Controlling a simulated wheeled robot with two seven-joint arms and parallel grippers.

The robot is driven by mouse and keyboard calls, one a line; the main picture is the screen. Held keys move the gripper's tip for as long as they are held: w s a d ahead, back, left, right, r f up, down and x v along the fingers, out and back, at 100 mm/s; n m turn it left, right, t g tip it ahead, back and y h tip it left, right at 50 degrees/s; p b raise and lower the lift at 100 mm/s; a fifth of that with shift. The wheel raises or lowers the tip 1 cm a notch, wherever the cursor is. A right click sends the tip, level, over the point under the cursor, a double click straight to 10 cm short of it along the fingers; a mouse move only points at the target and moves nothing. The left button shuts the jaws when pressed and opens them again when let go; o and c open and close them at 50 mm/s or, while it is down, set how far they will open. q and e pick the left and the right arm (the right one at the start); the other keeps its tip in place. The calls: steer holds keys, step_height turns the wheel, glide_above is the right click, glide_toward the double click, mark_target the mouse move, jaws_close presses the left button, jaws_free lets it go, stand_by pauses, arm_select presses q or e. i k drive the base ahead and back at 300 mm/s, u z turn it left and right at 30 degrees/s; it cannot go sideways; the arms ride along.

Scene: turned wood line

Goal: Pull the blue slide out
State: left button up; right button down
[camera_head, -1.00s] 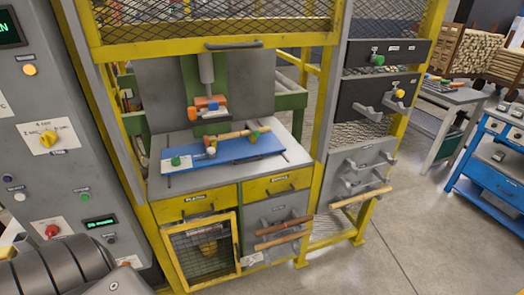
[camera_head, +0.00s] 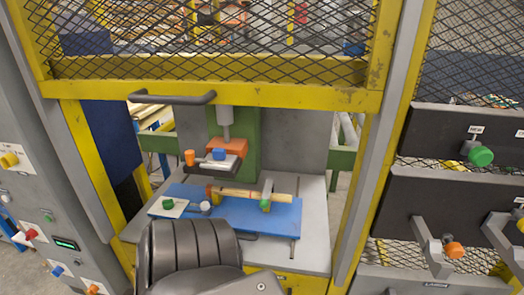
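The blue slide (camera_head: 236,208) is a flat blue plate on the grey table (camera_head: 310,235) inside the yellow-framed machine. A wooden piece (camera_head: 252,196) lies along it between an orange-brown stop at the left and a green-topped clamp (camera_head: 266,194) at the right. A pale plate with a green knob (camera_head: 168,202) is at the slide's left end. A press head (camera_head: 218,155) with orange and blue parts hangs above. A dark segmented part of my own arm covers the slide's front edge. Neither gripper is in view.
A raised mesh guard with a grey handle (camera_head: 172,98) is above the opening. Yellow posts stand on both sides. A control panel (camera_head: 40,225) is at the left. Dark panels with a green knob (camera_head: 480,156) and an orange knob (camera_head: 454,249) are at the right.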

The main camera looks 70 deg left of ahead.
mark_target(280, 218)
steer(key=z, duration=0.5)
steer(key=i, duration=0.85)
steer(key=u, duration=2.35)
